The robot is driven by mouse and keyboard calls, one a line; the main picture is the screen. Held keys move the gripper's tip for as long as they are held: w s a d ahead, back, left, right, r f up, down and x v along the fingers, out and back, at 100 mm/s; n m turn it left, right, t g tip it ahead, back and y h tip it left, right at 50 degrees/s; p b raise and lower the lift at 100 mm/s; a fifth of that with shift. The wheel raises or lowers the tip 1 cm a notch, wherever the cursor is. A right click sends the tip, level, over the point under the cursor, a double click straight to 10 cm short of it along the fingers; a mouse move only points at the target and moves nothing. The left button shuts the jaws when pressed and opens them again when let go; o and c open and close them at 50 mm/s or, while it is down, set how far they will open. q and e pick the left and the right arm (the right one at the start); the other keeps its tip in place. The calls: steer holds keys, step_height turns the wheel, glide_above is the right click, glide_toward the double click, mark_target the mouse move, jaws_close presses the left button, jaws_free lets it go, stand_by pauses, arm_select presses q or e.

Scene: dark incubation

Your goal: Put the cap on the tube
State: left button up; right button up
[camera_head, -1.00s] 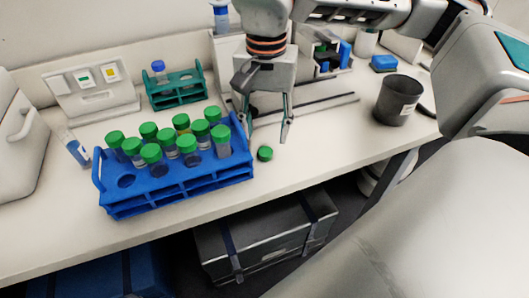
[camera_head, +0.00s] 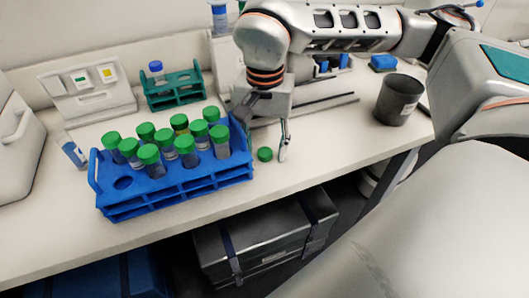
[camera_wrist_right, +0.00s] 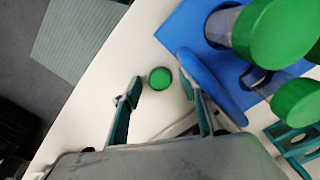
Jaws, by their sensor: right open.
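A loose green cap (camera_head: 264,154) lies on the white bench, just right of the blue rack. It also shows in the right wrist view (camera_wrist_right: 160,78). My right gripper (camera_head: 266,147) is open and low over the bench. In the right wrist view its fingertips (camera_wrist_right: 160,72) are on either side of the cap, with a gap visible to each. The blue rack (camera_head: 180,190) holds several upright tubes with green caps (camera_head: 148,154). I cannot pick out an uncapped tube in it. My left gripper is not in view.
A teal rack (camera_head: 176,99) with a blue-capped tube (camera_head: 156,68) stands at the back. A dark cup (camera_head: 398,100) stands on the right. A blue-labelled tube (camera_head: 73,150) is left of the blue rack. The bench's front edge is close to the cap.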

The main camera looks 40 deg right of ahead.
mark_target(265, 152)
steer(key=c, duration=0.8)
steer(key=shift+o, duration=0.2)
steer(key=shift+r, duration=0.1)
